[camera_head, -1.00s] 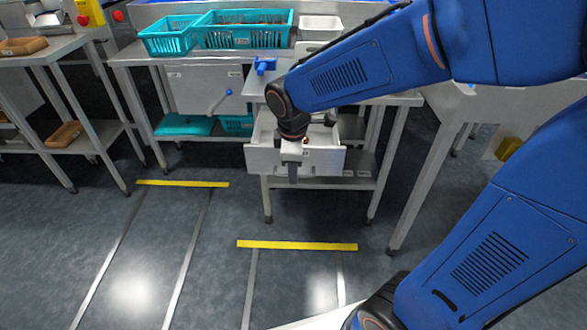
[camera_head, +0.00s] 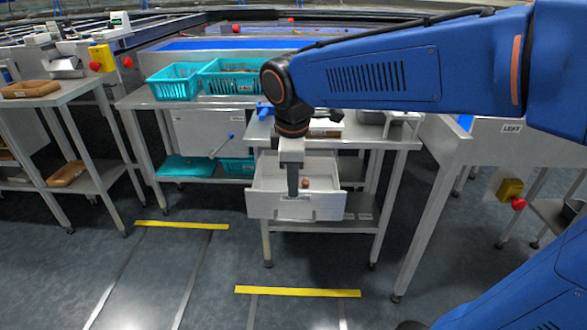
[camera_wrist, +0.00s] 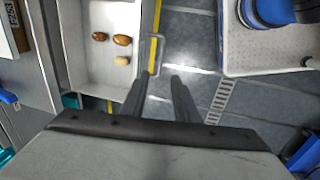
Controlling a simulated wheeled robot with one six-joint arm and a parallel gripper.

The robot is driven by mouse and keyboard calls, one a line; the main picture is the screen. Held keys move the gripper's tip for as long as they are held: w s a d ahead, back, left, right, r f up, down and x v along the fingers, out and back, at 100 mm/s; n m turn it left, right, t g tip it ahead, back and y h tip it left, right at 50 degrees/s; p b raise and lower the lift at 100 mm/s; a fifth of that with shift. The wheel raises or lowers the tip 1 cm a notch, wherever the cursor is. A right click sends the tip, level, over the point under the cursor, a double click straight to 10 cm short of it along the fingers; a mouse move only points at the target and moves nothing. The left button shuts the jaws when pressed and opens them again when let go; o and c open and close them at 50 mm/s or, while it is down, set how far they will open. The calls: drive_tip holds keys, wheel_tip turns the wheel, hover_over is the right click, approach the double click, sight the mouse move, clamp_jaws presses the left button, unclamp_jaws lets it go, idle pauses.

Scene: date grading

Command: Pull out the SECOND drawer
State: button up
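A white drawer (camera_head: 268,208) stands pulled out from under the right-hand bench in the head view. It also shows in the wrist view (camera_wrist: 85,70), with two brown dates (camera_wrist: 122,40) and one paler date (camera_wrist: 122,61) inside. Its bar handle (camera_wrist: 157,52) is on the front panel. My gripper (camera_head: 292,194) points down at the drawer's front edge in the head view. In the wrist view the two fingers (camera_wrist: 160,76) are apart with nothing held between them; the handle appears just beyond the left fingertip. No drawer number is legible.
A bench (camera_head: 135,100) to the left carries teal baskets (camera_head: 175,84). A bench on the right (camera_head: 440,150) stands close to the drawer bench. A yellow floor strip (camera_head: 298,292) lies in front, with clear floor around it. A white perforated surface (camera_wrist: 270,50) shows in the wrist view.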

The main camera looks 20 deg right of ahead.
drive_tip(key=r, duration=0.3)
drive_tip(key=shift+s+a+r, duration=0.1)
drive_tip(key=shift+s+r, duration=0.1)
drive_tip(key=shift+s, duration=0.1)
drive_tip(key=s+d+f+m+t, duration=0.1)
drive_tip(key=s+d+f+m, duration=0.3)
drive_tip(key=s+d+m, duration=0.2)
drive_tip(key=s+d+f+m+t, duration=0.1)
drive_tip(key=s+d+f+m, duration=0.4)
drive_tip(key=s+d+m, duration=0.2)
drive_tip(key=shift+s+f+m+t+y, duration=0.25)
drive_tip(key=shift+s+m+t+y, duration=0.25)
drive_tip(key=shift+s, duration=0.65)
